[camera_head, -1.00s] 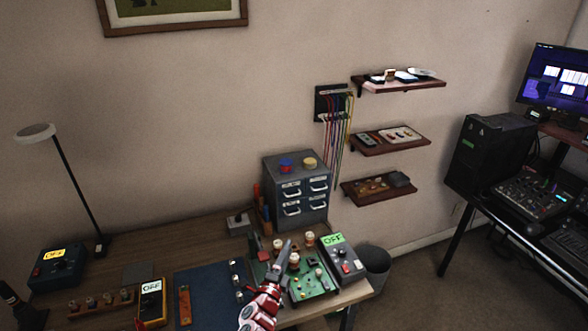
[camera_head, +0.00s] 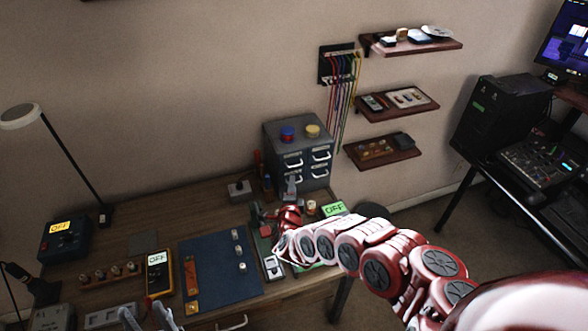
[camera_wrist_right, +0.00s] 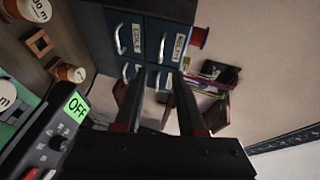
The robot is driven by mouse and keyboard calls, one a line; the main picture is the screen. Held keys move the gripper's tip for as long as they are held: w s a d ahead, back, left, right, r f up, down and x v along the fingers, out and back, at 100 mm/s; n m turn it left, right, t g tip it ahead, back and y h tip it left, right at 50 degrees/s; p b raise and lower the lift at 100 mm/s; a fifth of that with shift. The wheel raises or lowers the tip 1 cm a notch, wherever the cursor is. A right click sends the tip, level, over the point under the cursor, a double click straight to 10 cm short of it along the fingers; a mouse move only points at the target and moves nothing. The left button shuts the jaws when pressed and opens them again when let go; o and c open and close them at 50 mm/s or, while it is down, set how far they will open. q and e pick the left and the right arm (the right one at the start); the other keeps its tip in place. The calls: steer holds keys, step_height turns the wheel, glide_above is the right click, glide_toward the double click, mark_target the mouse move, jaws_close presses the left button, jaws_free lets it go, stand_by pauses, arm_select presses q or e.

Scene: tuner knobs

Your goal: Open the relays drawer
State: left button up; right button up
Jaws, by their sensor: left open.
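The grey-blue drawer cabinet (camera_head: 304,158) stands at the back right of the desk, its drawers looking shut. In the right wrist view the cabinet appears turned sideways, and the relays label (camera_wrist_right: 178,47) sits beside a white handle (camera_wrist_right: 162,48) on the upper-left drawer. My right gripper (camera_head: 291,179) is just in front of the cabinet. In the right wrist view its fingers (camera_wrist_right: 160,75) are apart and empty, with another white handle (camera_wrist_right: 158,82) showing between the tips. Contact cannot be told. My left gripper (camera_head: 145,316) is open at the bottom edge, away from the cabinet.
A blue spool (camera_head: 288,134) and a yellow one (camera_head: 312,131) stand on the cabinet. A grey box (camera_head: 240,190) stands left of it. A device showing OFF (camera_head: 334,208) lies in front. A blue mat (camera_head: 215,262) and a yellow meter (camera_head: 159,271) lie further left.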

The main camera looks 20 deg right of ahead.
steer(key=b, duration=0.1)
glide_toward(294, 166)
steer(key=w+f, duration=0.1)
steer(key=w, duration=0.1)
steer(key=b+x, duration=0.1)
steer(key=x, duration=0.1)
steer(key=b+x, duration=0.4)
steer(key=shift+d+f, duration=0.2)
steer(key=shift+d, duration=0.2)
steer(key=shift+w+d+r+b, duration=0.2)
steer(key=shift+w+r+b, duration=0.1)
steer(key=shift+w+b, duration=0.35)
steer(key=shift+s, duration=0.1)
jaws_close()
steer(key=shift+f, duration=0.1)
